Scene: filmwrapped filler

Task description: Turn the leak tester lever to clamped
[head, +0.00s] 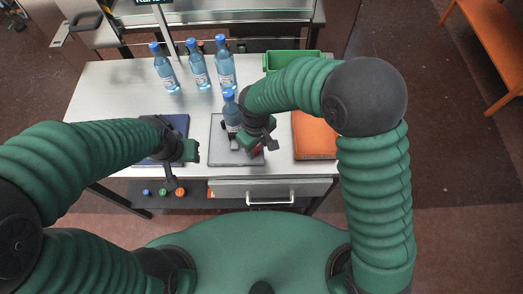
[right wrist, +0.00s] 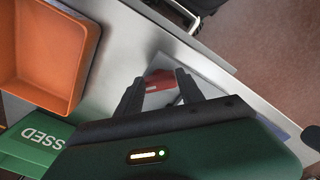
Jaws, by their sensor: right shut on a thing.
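The leak tester (head: 217,157) is a grey plate near the table's front edge, with a blue bottle (head: 231,112) standing upright on it. A red part, apparently the lever (head: 256,151), shows at the plate's right side under my right gripper (head: 262,146). In the right wrist view the red lever (right wrist: 158,77) lies between the two dark fingers of my right gripper (right wrist: 160,82), which is shut on it. The lever's pivot and exact angle are hidden. My left gripper (head: 186,152) hovers over a blue tray (head: 176,125), apart from the tester; its finger gap is unclear.
Three blue bottles (head: 198,70) stand at the back of the table. An orange tray (head: 314,137) lies right of the tester, with a green bin (head: 279,60) behind it. A drawer (head: 270,190) and several coloured buttons (head: 163,192) are along the front below the tabletop.

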